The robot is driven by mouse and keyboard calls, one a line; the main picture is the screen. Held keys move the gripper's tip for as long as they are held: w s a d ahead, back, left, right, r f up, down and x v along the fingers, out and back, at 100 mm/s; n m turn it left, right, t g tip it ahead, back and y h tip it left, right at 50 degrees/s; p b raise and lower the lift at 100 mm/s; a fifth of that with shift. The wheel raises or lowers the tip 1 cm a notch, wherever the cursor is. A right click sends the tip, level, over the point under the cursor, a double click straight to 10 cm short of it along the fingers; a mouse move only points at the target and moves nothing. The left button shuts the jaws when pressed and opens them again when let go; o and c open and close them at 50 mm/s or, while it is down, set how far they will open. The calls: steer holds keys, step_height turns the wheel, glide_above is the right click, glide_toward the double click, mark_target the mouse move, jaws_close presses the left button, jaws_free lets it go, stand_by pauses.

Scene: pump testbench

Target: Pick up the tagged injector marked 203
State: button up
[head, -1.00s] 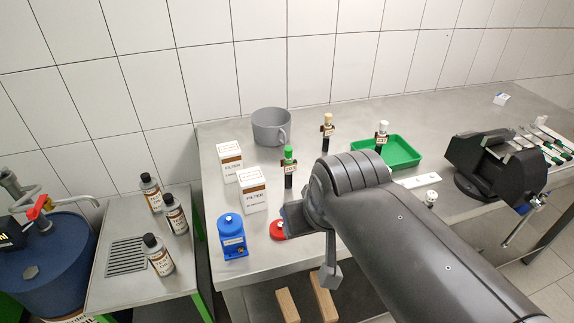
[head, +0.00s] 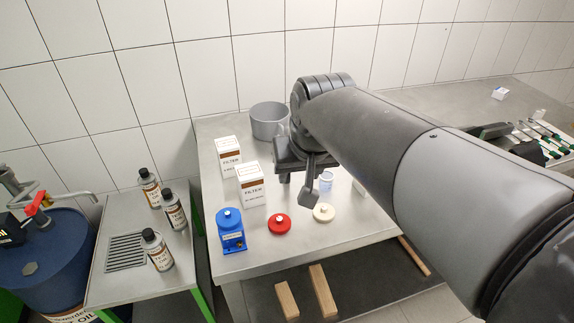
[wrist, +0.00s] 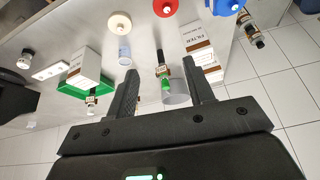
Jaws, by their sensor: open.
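In the wrist view a tagged injector (wrist: 160,60) with a dark body and green cap shows between the two fingers. Its tag is too small to read. My gripper (wrist: 159,67) is open, with one finger to each side of it in the picture; neither visibly touches it. A second tagged injector (wrist: 92,98) shows left of the fingers by the green tray (wrist: 70,82); its number is unreadable too.
A blue pump part (head: 231,231), red disc (head: 279,224), cream disc (head: 323,212) and clear cup (head: 326,180) are in front. A white box (wrist: 92,65) stands by the tray.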

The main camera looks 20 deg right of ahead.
steer(key=w+d+f+m+g, duration=0.1)
steer(key=w+d, duration=0.1)
steer(key=w, duration=0.8)
steer(key=w+d+f+m+g, duration=0.1)
steer(key=w+d+f, duration=0.1)
steer(key=w, duration=0.9)
steer(key=shift+h, duration=0.4)
steer(key=x, duration=0.4)
steer(key=shift+w+f, duration=0.1)
steer(key=shift+f, duration=0.25)
steer(key=shift+x, duration=2.55)
steer(key=shift+a, duration=0.1)
steer(key=c, duration=0.7)
steer(key=shift+f, duration=0.1)
jaws_close()
